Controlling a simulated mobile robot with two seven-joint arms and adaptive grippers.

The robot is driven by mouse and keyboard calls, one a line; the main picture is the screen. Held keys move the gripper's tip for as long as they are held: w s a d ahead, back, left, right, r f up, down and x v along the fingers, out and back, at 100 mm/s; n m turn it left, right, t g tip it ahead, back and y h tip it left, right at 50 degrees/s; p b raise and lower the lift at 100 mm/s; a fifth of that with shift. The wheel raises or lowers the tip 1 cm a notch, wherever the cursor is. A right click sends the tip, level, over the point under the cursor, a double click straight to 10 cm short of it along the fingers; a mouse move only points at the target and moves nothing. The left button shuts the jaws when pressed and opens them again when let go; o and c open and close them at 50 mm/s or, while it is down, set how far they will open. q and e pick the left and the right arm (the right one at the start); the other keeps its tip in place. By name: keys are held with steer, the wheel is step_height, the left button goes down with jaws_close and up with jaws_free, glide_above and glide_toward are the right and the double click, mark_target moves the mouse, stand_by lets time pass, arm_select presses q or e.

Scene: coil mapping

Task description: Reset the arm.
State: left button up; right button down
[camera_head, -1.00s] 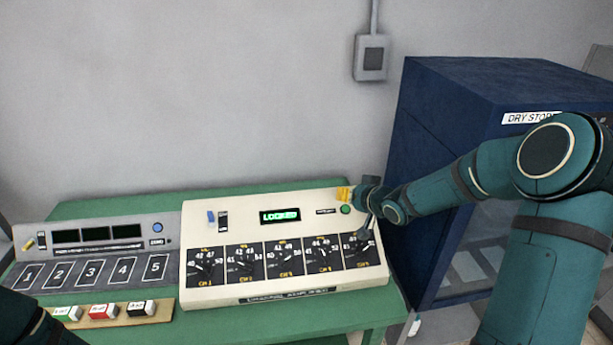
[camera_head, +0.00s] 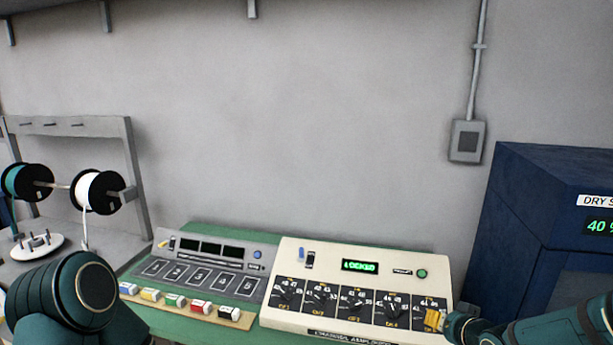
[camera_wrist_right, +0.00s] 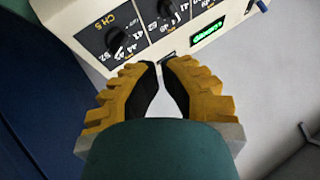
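The cream channel amplifier (camera_head: 290,262) stands on the green bench, with a row of black dials and a green display (camera_head: 360,266) reading LOCKED. My right gripper (camera_head: 433,318), with yellow fingers, is in front of its right end, covering part of the last dial. In the right wrist view the fingertips (camera_wrist_right: 160,66) come together at the tips, with a narrow gap lower down and nothing seen between them. The CH 5 dial (camera_wrist_right: 113,40) is beyond them; contact with the panel cannot be told. My left arm shows at bottom left; its gripper is out of view.
A grey console (camera_head: 200,275) with numbered pads and coloured buttons (camera_head: 175,300) is left of the amplifier. A rack with two spools (camera_head: 97,190) stands at far left. A blue dry storage cabinet (camera_head: 520,215) stands at right. The wall behind is mostly bare.

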steer(key=a+f, duration=0.2)
steer(key=f, duration=0.1)
steer(key=a+f+g, duration=0.1)
steer(key=a+f, duration=0.2)
steer(key=s+a+f+g+b, duration=0.1)
steer(key=a+f, duration=0.2)
steer(key=f, duration=0.1)
steer(key=shift+a+y, duration=0.15)
steer(key=shift+y, duration=0.25)
arm_select(q)
step_height(320, 180, down, 6)
steer(key=w+b, duration=0.1)
steer(key=b, duration=0.2)
steer(key=shift+w, duration=0.2)
arm_select(e)
steer(key=s+a+f+g, duration=0.2)
steer(key=s+a+f, duration=0.2)
steer(key=s, duration=0.3)
steer(key=s+a+f+n+g, duration=0.1)
steer(key=s+a+f+g, duration=0.2)
steer(key=s+f, duration=0.3)
steer(key=s+a+f+g, duration=0.2)
steer(key=s+a+f, duration=0.3)
steer(key=s, duration=0.2)
steer(key=shift+s+a+f, duration=0.25)
steer(key=shift+s+a, duration=0.1)
steer(key=shift+a, duration=0.05)
